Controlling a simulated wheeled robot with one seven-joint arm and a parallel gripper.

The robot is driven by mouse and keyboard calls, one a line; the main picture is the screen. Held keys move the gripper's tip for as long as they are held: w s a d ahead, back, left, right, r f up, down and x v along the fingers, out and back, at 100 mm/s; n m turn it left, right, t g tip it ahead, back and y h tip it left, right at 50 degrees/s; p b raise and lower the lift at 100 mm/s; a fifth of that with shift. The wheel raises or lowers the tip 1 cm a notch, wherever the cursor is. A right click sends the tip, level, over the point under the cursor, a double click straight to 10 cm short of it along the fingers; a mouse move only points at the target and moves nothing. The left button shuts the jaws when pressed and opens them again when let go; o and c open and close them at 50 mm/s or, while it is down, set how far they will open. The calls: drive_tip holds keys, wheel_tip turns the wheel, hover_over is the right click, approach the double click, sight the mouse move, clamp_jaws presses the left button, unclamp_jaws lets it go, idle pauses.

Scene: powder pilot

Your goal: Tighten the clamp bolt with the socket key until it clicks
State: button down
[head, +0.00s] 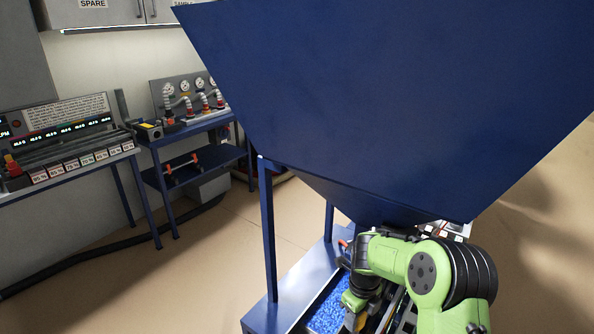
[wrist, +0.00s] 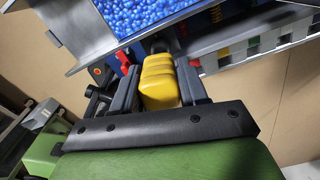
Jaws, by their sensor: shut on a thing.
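My gripper (wrist: 158,72) is shut on a ribbed yellow grip (wrist: 161,82), which sits between its two dark fingers in the wrist view. This looks like the handle of the socket key; its socket end is hidden. In the head view my gripper (head: 352,306) is low, below the big blue hopper and beside a tray of blue granules, with only a little yellow showing. I cannot make out the clamp bolt in either view, nor whether the key touches it.
The blue hopper (head: 380,90) fills the upper head view. Blue granules (wrist: 140,14) lie in a metal-edged tray close past the fingers. A red lever (wrist: 124,60) is just left of the grip. Benches (head: 75,170) with gauges stand at left; open floor lies between.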

drive_tip(key=c, duration=0.5)
unclamp_jaws()
drive_tip(key=shift+n, duration=0.3)
drive_tip(key=r, duration=0.4)
drive_tip(key=r+p, duration=0.1)
drive_tip(key=r, duration=0.3)
drive_tip(key=shift+s+r, duration=0.2)
drive_tip(key=shift+r, duration=0.15)
drive_tip(key=s+r+n+t+h, duration=0.1)
drive_tip(key=s+r+n+t, duration=0.3)
drive_tip(key=s+r+n, duration=1.4)
drive_tip(key=s+f+n, duration=0.1)
drive_tip(key=s+n, duration=0.2)
drive_tip(key=s+f+n+t, duration=0.1)
drive_tip(key=s+n, duration=0.2)
drive_tip(key=s+f+n+y, duration=0.1)
drive_tip(key=s+n, duration=0.2)
drive_tip(key=shift+s+t, duration=0.3)
drive_tip(key=shift+s, duration=0.1)
